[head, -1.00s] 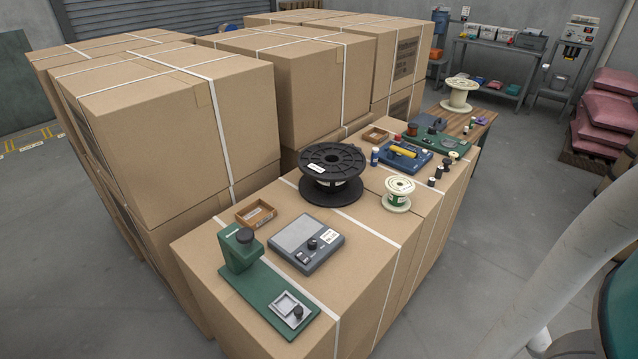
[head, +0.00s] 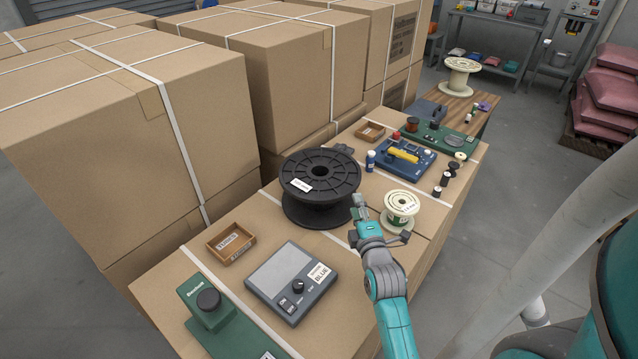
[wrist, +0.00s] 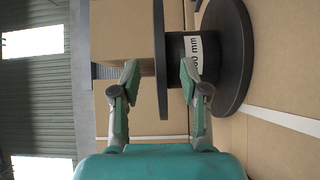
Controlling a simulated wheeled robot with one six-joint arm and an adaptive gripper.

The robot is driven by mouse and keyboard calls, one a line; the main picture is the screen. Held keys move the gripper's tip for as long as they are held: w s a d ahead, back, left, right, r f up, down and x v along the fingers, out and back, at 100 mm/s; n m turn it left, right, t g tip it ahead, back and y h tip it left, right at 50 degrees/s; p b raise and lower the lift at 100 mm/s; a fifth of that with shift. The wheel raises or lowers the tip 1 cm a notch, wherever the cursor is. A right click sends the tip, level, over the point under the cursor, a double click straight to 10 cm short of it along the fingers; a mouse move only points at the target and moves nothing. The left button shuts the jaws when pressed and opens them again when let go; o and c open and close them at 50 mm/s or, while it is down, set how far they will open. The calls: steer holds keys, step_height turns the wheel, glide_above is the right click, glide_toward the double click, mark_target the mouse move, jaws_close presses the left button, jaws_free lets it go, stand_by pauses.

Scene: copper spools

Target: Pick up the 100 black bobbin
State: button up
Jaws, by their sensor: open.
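The large black bobbin (head: 320,185) stands upright on the carton top, with a white label on its upper flange. In the wrist view the bobbin (wrist: 182,50) appears on its side, with a label on its core ending in "mm"; the leading digits are partly hidden. My gripper (head: 360,206) is at the right edge of the bobbin in the head view. In the wrist view my gripper (wrist: 158,72) is open, with the rim of one flange between its fingers. One finger reaches into the gap between the flanges. I cannot tell whether either finger touches it.
A small cream spool (head: 401,205) stands close to the right of my gripper. A grey scale (head: 290,283), a wooden tray (head: 231,243) and a green stand (head: 207,308) are nearer. A blue device (head: 404,158) and a green board (head: 434,138) lie beyond.

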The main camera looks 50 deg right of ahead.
mark_target(348, 178)
steer(key=x, duration=0.6)
steer(key=shift+s+d+r, duration=0.1)
steer(key=shift+s, duration=0.1)
steer(key=shift+x, duration=2.75)
steer(key=shift+f, duration=0.2)
steer(key=shift+a, duration=0.2)
steer(key=shift+c, duration=0.3)
jaws_close()
steer(key=shift+r, duration=0.1)
